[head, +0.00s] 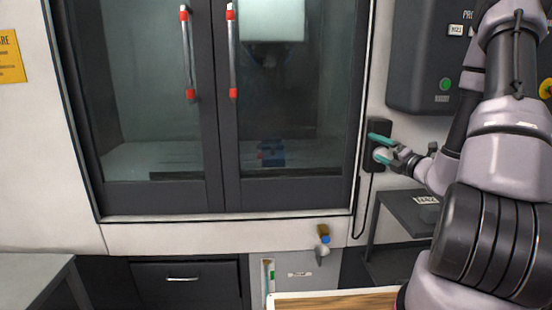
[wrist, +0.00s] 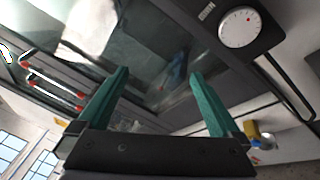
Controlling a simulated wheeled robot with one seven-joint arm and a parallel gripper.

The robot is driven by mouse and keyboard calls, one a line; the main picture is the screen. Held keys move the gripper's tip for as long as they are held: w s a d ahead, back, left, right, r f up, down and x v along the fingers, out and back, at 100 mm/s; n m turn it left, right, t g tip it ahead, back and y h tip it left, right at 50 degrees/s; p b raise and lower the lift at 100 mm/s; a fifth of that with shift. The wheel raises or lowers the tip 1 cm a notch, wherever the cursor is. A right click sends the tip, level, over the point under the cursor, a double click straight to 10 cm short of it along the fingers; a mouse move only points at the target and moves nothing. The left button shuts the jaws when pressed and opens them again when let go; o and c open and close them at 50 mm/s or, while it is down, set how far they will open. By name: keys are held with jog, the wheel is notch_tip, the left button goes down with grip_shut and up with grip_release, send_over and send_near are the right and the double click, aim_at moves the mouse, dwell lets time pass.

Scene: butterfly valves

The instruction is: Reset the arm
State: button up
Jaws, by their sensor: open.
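My gripper (head: 375,145) is at the right in the head view, in front of a black wall box with a white dial (head: 380,155). Its two teal fingers are spread apart with nothing between them. In the wrist view my gripper (wrist: 160,74) is open and empty, facing the glass cabinet. The white dial (wrist: 240,27) is in the upper right there, clear of the fingers. A small valve (head: 323,237) with brass and blue parts sits below the cabinet. It also shows at the right in the wrist view (wrist: 256,136).
A cabinet with two glass doors and red-ended handles (head: 188,55) fills the middle. A blue object (head: 271,153) is behind the glass. A dark control box (head: 425,60) hangs at the upper right. A grey side table (head: 405,212) and a wood-topped surface (head: 335,301) lie lower.

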jog(key=s+a+r+n+g+y, duration=0.3)
jog(key=a+r+n+g+y, duration=0.1)
jog(key=a+n, duration=0.3)
jog(key=s+a+r+n+g+y, duration=0.3)
jog(key=s+a+r+n+g, duration=0.15)
jog(key=a+n, duration=0.25)
jog(key=s+a+r+n+g+h, duration=0.1)
jog(key=s+a+r+n+g, duration=0.1)
jog(key=s+a+n+g, duration=0.55)
jog(key=s+d+r+n+t+h, duration=0.5)
jog(key=s+d+r+n+h, duration=0.3)
jog(key=n, duration=1)
jog(key=shift+s+d+t+h, duration=0.4)
jog(key=shift+s+d+h, duration=0.8)
jog(key=shift+h, duration=0.1)
